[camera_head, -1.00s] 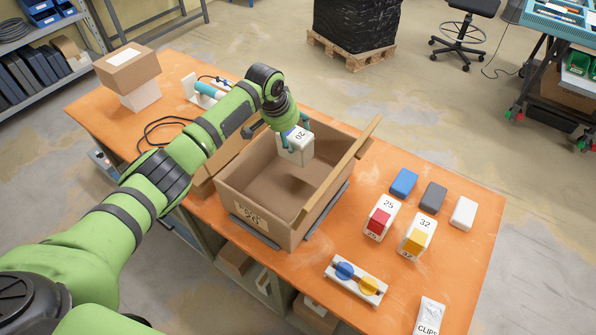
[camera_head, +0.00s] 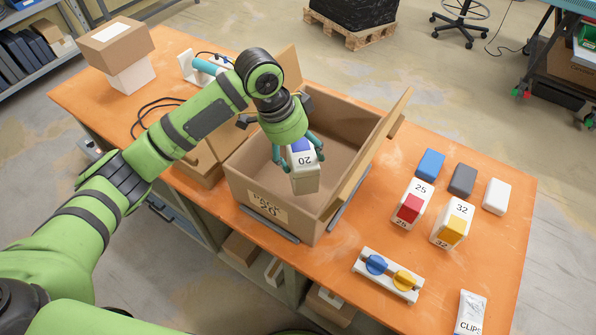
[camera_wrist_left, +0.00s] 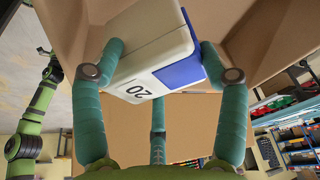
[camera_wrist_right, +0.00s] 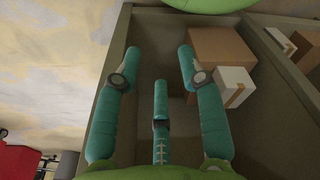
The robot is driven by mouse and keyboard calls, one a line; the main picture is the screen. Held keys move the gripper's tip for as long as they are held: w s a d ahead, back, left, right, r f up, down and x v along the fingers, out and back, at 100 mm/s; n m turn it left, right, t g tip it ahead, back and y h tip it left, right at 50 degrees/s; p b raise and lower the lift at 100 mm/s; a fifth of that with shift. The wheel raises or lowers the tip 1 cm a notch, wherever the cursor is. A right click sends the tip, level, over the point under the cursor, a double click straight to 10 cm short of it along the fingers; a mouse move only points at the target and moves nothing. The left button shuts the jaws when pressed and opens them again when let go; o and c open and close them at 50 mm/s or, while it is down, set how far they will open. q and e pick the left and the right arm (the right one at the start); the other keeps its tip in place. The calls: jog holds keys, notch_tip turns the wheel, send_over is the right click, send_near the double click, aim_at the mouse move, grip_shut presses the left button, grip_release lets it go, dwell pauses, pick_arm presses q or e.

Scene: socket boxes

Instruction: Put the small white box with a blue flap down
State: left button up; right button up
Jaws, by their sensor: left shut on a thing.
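The small white box with a blue flap (camera_head: 304,171), marked 20, is in my left gripper (camera_head: 298,154). The gripper's teal fingers are shut around its upper part. The box hangs over and partly within the open cardboard carton (camera_head: 246,193), labelled PACK 20, near its front wall. The left wrist view shows the white box (camera_wrist_left: 140,45) between the fingers, with the carton's brown walls around it. I cannot tell whether the box touches the carton's floor. My right gripper (camera_wrist_right: 157,65) is open and empty in the right wrist view, over a shelf under the table.
White boxes with red (camera_head: 408,208) and yellow (camera_head: 451,229) flaps stand right of the carton, near blue, grey and white blocks. A two-knob fixture (camera_head: 389,275) and a CLIPS packet (camera_head: 470,312) lie nearer. The carton's raised right flap (camera_head: 372,152) stands beside the gripper.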

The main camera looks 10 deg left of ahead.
pick_arm(q)
notch_tip(320, 180, down, 5)
jog(key=shift+w+r+p, duration=0.1)
jog(key=shift+p, duration=0.55)
notch_tip(320, 180, down, 3)
jog(key=shift+f+p, duration=0.1)
jog(key=shift+p, duration=0.35)
jog(key=shift+f, duration=0.4)
jog(key=o, duration=1.6)
jog(key=shift+c, duration=0.2)
pick_arm(e)
jog(key=shift+s+d+r, duration=0.1)
jog(key=shift+s+r, duration=0.35)
jog(key=shift+r, duration=0.15)
jog(key=shift+s+d+r, duration=0.1)
jog(key=shift+s+r, duration=0.3)
jog(key=shift+r, duration=0.2)
jog(key=shift+d, duration=0.15)
